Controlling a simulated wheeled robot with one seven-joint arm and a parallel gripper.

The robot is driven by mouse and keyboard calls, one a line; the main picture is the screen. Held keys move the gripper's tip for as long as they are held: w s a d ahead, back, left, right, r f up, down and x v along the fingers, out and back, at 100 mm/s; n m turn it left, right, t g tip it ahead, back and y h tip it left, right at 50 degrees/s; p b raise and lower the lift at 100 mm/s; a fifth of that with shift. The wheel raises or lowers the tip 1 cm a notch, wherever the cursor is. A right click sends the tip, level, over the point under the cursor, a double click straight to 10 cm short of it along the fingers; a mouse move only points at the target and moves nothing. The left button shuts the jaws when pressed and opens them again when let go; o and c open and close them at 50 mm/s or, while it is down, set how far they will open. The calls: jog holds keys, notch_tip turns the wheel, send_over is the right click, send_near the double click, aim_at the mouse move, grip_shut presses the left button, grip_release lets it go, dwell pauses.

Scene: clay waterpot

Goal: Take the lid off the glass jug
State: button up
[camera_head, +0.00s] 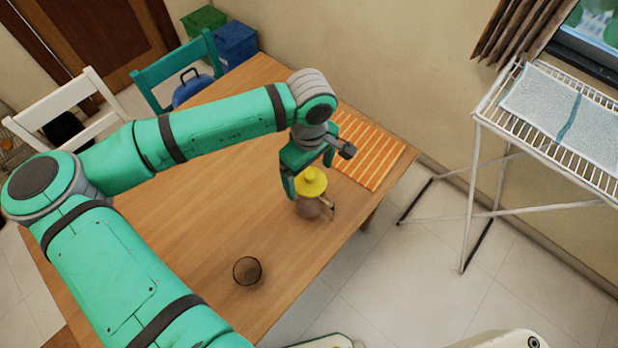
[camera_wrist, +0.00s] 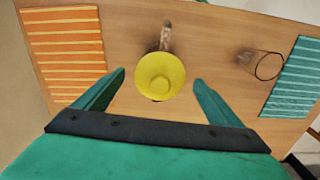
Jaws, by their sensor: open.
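The glass jug (camera_head: 312,207) stands upright on the wooden table near its right edge, with a handle on its right side in the head view. A yellow lid (camera_head: 311,181) with a round knob sits on top of it. In the wrist view the lid (camera_wrist: 160,76) is seen from above and hides most of the jug; the jug's handle (camera_wrist: 165,38) points away from my gripper. My gripper (camera_head: 309,190) is open, its fingers on either side of the lid with gaps visible in the wrist view (camera_wrist: 159,84). I cannot tell whether the fingertips are level with the lid.
An orange striped placemat (camera_head: 368,148) lies behind the jug. A dark clear glass (camera_head: 247,270) stands nearer the front; it also shows in the wrist view (camera_wrist: 268,66) beside a teal mat (camera_wrist: 296,80). A white drying rack (camera_head: 480,160) stands right of the table.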

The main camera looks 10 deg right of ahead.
jog(key=c, duration=1.2)
jog(key=shift+o, duration=0.2)
